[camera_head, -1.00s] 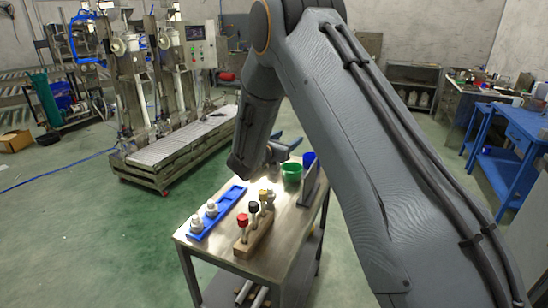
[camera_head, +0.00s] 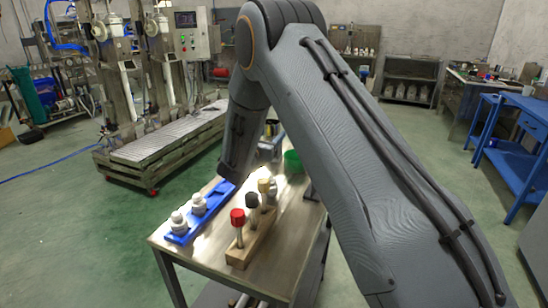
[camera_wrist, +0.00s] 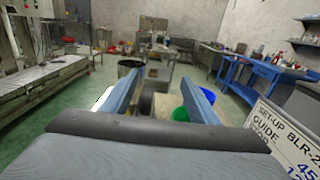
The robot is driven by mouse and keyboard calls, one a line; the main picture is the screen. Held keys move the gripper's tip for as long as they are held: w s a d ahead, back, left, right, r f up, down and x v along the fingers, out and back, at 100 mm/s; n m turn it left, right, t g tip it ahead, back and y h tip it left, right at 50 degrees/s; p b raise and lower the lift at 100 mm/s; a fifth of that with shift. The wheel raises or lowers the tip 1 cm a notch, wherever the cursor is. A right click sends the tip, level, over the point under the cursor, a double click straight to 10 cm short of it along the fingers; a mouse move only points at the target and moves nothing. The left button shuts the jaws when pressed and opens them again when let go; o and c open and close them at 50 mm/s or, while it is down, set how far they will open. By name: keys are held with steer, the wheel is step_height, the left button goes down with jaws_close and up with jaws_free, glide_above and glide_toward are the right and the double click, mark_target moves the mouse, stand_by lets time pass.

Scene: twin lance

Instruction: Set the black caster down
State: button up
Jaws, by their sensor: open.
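A dark, rounded thing (camera_wrist: 147,101) that looks like the black caster shows between the two blue fingers of my gripper (camera_wrist: 156,92) in the wrist view. The fingers are spread, with gaps visible beside it; I cannot tell what it rests on. In the head view my gripper (camera_head: 270,150) is over the far part of the metal table (camera_head: 290,225), partly hidden by my arm. A wooden block (camera_head: 250,243) at the near side holds upright pieces with a red top (camera_head: 237,216), a black top (camera_head: 252,200) and a yellowish top (camera_head: 264,186).
A blue tray (camera_head: 178,238) with white fittings lies along the table's left side. A printed sign (camera_wrist: 285,140) is close at right.

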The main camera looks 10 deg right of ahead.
steer(key=f+b, duration=0.2)
steer(key=w+f+b, duration=0.1)
steer(key=f, duration=0.1)
steer(key=w+f+b, duration=0.1)
steer(key=f+b, duration=0.1)
steer(key=f, duration=0.1)
steer(key=shift+w+b, duration=0.25)
steer(key=shift+b, duration=0.05)
steer(key=shift+p+x, duration=0.3)
steer(key=shift+x, duration=1.15)
steer(key=x, duration=0.2)
steer(key=p+x, duration=0.1)
steer(key=x, duration=0.2)
steer(key=shift+w+a+f, duration=0.1)
steer(key=shift+a, duration=0.2)
steer(key=shift+c, duration=0.5)
steer(key=c, duration=1.1)
jaws_close()
